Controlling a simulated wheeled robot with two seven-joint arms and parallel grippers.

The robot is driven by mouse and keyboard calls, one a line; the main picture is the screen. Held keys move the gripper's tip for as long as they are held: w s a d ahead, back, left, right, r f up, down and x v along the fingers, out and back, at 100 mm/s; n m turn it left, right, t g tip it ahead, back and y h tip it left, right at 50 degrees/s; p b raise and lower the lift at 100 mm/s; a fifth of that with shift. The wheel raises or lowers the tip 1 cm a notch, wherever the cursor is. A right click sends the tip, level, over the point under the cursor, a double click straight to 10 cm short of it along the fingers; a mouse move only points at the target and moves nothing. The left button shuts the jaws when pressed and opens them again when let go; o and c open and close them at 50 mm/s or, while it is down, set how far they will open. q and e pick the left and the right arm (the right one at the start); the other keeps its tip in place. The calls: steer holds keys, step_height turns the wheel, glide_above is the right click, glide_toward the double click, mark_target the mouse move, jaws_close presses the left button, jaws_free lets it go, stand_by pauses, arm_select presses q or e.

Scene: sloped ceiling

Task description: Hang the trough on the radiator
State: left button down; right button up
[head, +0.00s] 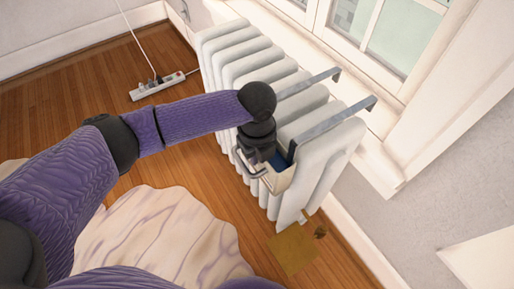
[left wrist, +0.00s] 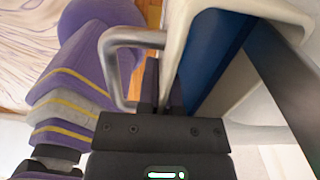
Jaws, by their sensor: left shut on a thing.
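The trough (head: 283,180) is a cream box with a blue inside, against the near face of the white radiator (head: 240,60). Two grey metal straps (head: 330,123) lie across the radiator's top, their bent ends at the window side. Whether they bear weight I cannot tell. My left gripper (head: 258,160) is shut on the trough at its grey loop handle (head: 246,164), and my arm hides part of it. In the left wrist view the handle (left wrist: 122,40) stands by the fingers, with the trough's cream rim (left wrist: 178,45) and blue inside (left wrist: 212,55) beside them. My right gripper is not in view.
A windowsill (head: 350,125) and wall run close behind the radiator. A white power strip (head: 157,86) with a cord lies on the wooden floor at the back. A pale patterned rug (head: 160,225) lies in front. A yellowish square (head: 293,250) lies by the radiator's near end.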

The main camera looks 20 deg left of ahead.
arm_select(q)
steer(key=shift+f+b, duration=0.8)
steer(key=shift+f, duration=1.25)
steer(key=c, duration=0.7)
jaws_free()
